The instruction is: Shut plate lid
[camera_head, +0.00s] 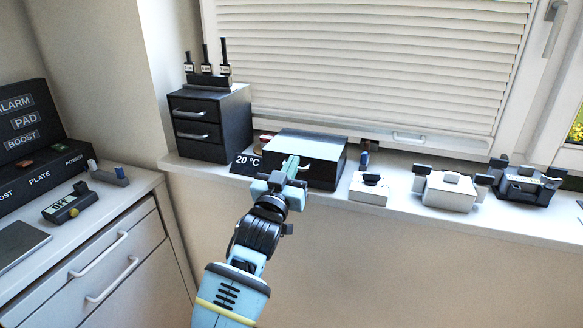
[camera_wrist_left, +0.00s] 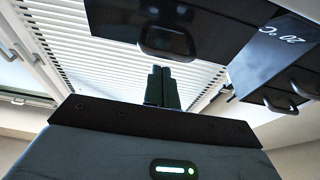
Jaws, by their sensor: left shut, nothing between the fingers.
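My left gripper (camera_head: 290,168) is shut and empty, in front of the box's lower left front. It hides part of that front, and I cannot tell whether it touches. In the left wrist view, the shut fingers (camera_wrist_left: 163,86) point toward the handle (camera_wrist_left: 165,42) on the box's dark underside or front. My right gripper is not in view.
A "20 °C" sign (camera_head: 245,163) stands left of the box, near a black drawer unit (camera_head: 210,125). Small white devices (camera_head: 369,188) (camera_head: 448,190) and a black one (camera_head: 523,186) line the sill to the right. A cabinet with a labelled black panel (camera_head: 35,145) stands at left.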

